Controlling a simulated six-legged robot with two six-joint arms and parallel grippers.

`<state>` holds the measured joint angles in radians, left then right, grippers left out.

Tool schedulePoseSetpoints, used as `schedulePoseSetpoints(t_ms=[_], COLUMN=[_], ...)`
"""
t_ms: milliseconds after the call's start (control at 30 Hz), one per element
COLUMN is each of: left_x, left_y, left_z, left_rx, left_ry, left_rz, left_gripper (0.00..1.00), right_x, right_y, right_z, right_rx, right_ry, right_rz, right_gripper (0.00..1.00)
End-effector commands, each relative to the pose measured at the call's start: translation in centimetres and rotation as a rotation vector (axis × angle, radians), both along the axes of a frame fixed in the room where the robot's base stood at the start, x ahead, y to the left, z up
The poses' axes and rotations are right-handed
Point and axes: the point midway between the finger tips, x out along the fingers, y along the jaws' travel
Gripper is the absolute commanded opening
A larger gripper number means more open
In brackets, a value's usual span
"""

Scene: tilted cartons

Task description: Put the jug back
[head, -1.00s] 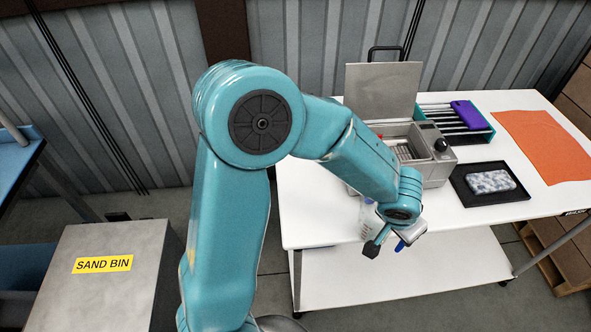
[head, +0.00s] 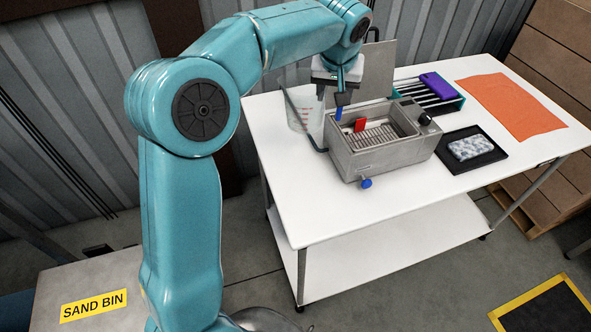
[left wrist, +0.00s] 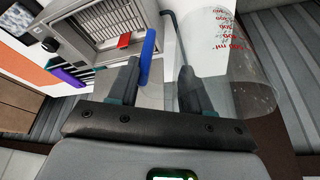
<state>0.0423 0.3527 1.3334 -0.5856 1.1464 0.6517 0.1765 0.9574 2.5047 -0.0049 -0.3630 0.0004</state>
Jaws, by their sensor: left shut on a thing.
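The clear jug (head: 303,112) with red markings stands upright at the table's left back, beside the fryer-like metal unit. I cannot tell if its base touches the table. In the left wrist view the jug (left wrist: 235,65) fills the upper right. My left gripper (head: 333,98) points down at the jug's right side. In the wrist view its fingers (left wrist: 160,88) are shut on the jug's blue handle (left wrist: 148,55), which shows beside one finger. My right gripper is out of view.
The metal unit (head: 372,158) with a red tab (head: 360,125) and a blue front knob (head: 366,183) is close right of the jug. The white table (head: 290,205) has free room in front.

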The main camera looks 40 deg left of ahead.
Motion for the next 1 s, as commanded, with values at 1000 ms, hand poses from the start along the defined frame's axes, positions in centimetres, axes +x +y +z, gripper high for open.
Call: schedulePoseSetpoints(t_ms=[1000], left_x=[0.1], left_y=[2.9], left_z=[-17.0], left_rx=[-0.003], left_ry=[0.008], left_rz=[0.073], left_gripper=[0.0], right_x=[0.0], right_y=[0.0], right_z=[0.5], right_rx=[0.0], right_ry=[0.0], right_rz=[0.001], right_gripper=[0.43])
